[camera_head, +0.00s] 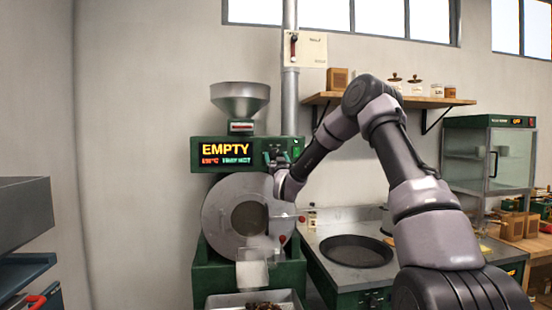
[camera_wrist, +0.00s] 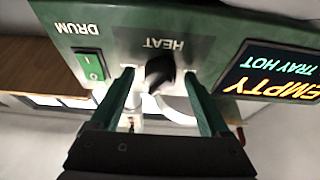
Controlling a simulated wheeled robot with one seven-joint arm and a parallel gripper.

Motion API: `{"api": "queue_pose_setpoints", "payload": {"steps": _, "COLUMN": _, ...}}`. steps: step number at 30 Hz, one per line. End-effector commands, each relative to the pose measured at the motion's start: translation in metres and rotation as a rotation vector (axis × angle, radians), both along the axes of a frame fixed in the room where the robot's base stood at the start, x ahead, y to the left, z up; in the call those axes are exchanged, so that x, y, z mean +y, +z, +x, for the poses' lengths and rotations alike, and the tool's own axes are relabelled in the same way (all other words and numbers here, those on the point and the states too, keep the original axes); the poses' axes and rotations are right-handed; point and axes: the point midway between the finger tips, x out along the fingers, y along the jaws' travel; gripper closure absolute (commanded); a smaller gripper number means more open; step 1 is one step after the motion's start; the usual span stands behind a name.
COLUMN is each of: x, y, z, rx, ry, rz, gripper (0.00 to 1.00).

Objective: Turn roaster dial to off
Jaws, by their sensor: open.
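The roaster (camera_head: 207,274) is a green machine with a round drum front and a funnel on top. Its panel reads EMPTY and TRAY HOT. The black dial (camera_wrist: 160,72), under the label HEAT, shows upside down in the wrist view. My gripper (camera_wrist: 155,82) is open, with one green finger on each side of the dial. I cannot tell whether the fingers touch it. In the head view my gripper (camera_head: 279,160) is at the panel's right end and hides the dial there. The dial's exact setting is hard to read.
A green DRUM switch (camera_wrist: 89,64) is beside the dial. A tray (camera_head: 222,301) with dark contents stands below the drum. To the right are a counter with a round black pan (camera_head: 355,251), a wall shelf (camera_head: 420,101) with jars, and a glass cabinet (camera_head: 463,158).

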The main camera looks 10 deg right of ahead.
Motion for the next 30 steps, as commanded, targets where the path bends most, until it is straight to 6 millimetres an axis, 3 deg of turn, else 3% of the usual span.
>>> {"api": "queue_pose_setpoints", "payload": {"steps": 4, "x": 0.0001, "y": 0.0, "z": -0.0002, "rx": 0.0, "ry": 0.0, "rz": 0.0, "gripper": 0.2}}
{"api": "queue_pose_setpoints", "payload": {"steps": 10, "x": 0.0001, "y": 0.0001, "z": -0.0004, "rx": 0.0, "ry": 0.0, "rz": 0.0, "gripper": 0.96}}
{"api": "queue_pose_setpoints", "payload": {"steps": 11, "x": 0.0001, "y": 0.0001, "z": -0.0004, "rx": 0.0, "ry": 0.0, "rz": 0.0, "gripper": 1.0}}
{"api": "queue_pose_setpoints", "payload": {"steps": 20, "x": 0.0003, "y": 0.0004, "z": -0.0006, "rx": -0.001, "ry": 0.001, "rz": -0.037, "gripper": 1.0}}
{"api": "queue_pose_setpoints", "payload": {"steps": 30, "x": -0.0018, "y": 0.0017, "z": -0.0008, "rx": -0.003, "ry": 0.001, "rz": -0.256, "gripper": 1.0}}
